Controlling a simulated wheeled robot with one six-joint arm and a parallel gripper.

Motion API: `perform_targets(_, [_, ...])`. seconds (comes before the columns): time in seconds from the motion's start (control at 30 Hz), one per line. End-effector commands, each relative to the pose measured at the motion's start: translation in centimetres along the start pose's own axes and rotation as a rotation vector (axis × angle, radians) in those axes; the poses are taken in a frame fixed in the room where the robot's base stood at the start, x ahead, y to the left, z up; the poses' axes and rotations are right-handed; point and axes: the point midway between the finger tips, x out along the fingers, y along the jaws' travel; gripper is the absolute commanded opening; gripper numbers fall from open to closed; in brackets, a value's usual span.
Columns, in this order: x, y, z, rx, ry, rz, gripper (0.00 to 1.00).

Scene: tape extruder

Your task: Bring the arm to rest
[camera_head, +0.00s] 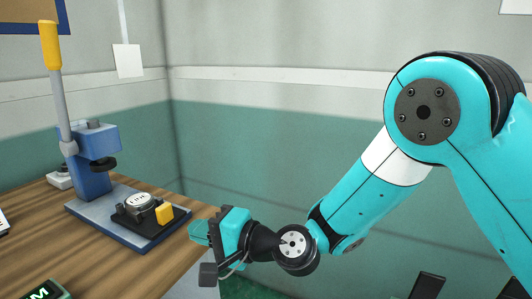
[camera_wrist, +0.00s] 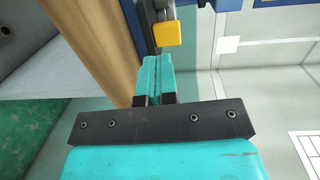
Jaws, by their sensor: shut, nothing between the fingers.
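My gripper (camera_head: 200,232) is at the end of my teal arm, beside the right edge of the wooden table (camera_head: 90,180) in the head view. In the wrist view its two teal fingers (camera_wrist: 152,75) are closed together with nothing between them. The tape extruder (camera_head: 88,160), a blue press with a grey lever and a yellow handle, stands on the table. On its base a dark plate (camera_head: 150,222) carries a round metal piece (camera_head: 140,205) and a yellow block (camera_head: 165,213). The yellow block (camera_wrist: 168,33) shows just beyond my fingertips in the wrist view, apart from them as far as I can tell.
A dark green object (camera_head: 45,290) lies at the table's front left. A small white item (camera_head: 60,179) stands behind the press. The room to the right of the table is open, up to the grey and green wall (camera_head: 290,150).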

Motion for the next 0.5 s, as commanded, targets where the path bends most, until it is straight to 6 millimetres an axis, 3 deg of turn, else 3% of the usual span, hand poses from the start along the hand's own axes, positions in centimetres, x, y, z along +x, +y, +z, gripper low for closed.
perform_targets(0.03, [-1.4, -1.8, 0.2, -0.085, -0.032, 0.039, 0.00])
perform_targets(0.2, [-8.5, -4.3, 1.8, -0.404, -0.185, 0.287, 0.00])
perform_targets(0.5, [-23.5, -3.9, 5.2, -0.710, -0.421, 0.735, 0.00])
